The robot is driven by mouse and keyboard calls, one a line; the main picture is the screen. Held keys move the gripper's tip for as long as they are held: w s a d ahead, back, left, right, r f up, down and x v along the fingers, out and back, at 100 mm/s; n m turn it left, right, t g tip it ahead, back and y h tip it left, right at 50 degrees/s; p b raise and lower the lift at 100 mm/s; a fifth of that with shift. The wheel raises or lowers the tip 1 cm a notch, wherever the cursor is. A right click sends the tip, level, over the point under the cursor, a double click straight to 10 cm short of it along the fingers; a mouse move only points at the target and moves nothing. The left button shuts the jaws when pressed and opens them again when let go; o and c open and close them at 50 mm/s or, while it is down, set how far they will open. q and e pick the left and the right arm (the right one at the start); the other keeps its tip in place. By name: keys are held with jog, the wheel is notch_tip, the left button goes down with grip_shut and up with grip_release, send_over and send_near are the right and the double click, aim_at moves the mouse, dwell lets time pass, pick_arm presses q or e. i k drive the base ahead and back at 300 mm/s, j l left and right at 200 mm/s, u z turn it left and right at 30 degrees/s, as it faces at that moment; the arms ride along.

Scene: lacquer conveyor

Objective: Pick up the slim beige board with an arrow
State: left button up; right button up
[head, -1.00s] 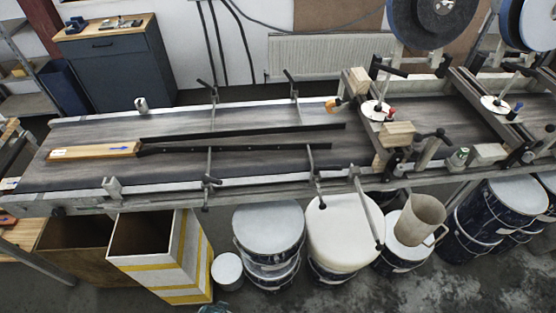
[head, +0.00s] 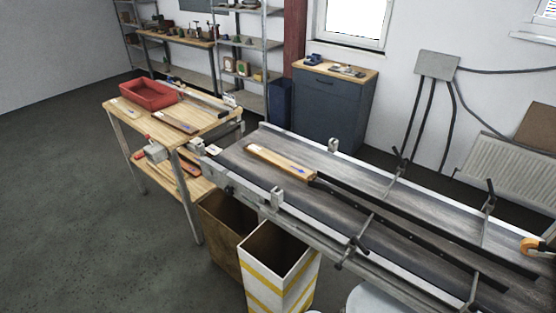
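The slim beige board (head: 280,161) lies flat on the near-left end of the conveyor belt (head: 240,157) in the head view. A small blue arrow mark shows near its right end. The board's right end meets the start of the dark guide rails (head: 400,214).
A wooden workbench (head: 142,115) with a red tray (head: 148,95) stands left of the conveyor. A white and yellow striped bin (head: 277,284) and a brown bin (head: 219,224) stand below the belt. A dark cabinet (head: 331,112) stands behind. Grey floor at left is open.

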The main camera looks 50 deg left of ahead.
aim_at(300, 172)
jog(key=u, duration=1.6)
jog(key=z, duration=0.85)
jog(key=j+z, duration=1.2)
jog(key=z, duration=0.15)
jog(key=k+j+z, duration=0.15)
jog(key=j+z, duration=0.3)
jog(key=k+j+z, duration=0.15)
jog(key=z, duration=0.25)
jog(key=j, duration=0.1)
